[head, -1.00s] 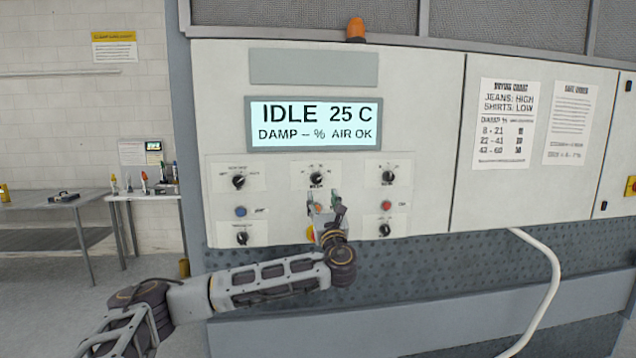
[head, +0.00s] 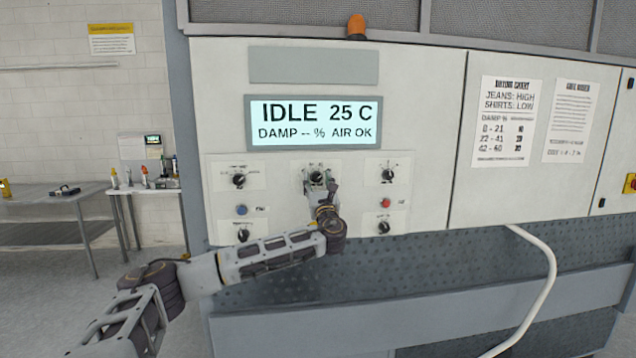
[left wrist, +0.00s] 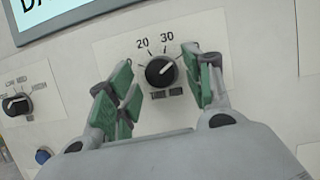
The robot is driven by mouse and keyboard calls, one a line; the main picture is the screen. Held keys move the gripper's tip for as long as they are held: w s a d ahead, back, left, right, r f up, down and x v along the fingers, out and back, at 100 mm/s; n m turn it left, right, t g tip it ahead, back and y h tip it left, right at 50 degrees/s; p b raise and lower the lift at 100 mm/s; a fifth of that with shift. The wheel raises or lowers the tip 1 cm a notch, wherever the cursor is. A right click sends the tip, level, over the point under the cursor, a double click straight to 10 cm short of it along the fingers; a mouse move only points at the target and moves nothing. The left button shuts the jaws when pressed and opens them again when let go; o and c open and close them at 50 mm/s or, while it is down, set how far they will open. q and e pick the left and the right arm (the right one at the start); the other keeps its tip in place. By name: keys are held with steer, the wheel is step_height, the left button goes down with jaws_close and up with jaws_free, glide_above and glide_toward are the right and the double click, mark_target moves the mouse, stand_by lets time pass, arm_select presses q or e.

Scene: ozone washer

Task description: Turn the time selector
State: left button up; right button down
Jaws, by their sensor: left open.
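The time selector is a black knob (left wrist: 160,72) on a white plate marked 20 and 30 in the left wrist view. Its white pointer line points to the upper right, near 30. In the head view the same knob (head: 316,177) is at the top middle of the control panel, partly hidden by my gripper. My left gripper (left wrist: 155,88) is open, with green-padded fingers on either side of the knob. The right finger is close to the knob's edge; I cannot tell whether it touches. My right gripper is not in view.
Other black knobs (head: 239,181) (head: 388,175), a blue button (head: 241,210) and a red button (head: 385,203) surround the selector. The display (head: 314,123) above reads IDLE 25 C. A drying chart (head: 506,122) hangs at right. A white hose (head: 548,275) hangs below.

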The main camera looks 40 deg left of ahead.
arm_select(q)
steer(key=shift+c, duration=0.4)
steer(key=c, duration=0.9)
steer(key=shift+c, duration=0.2)
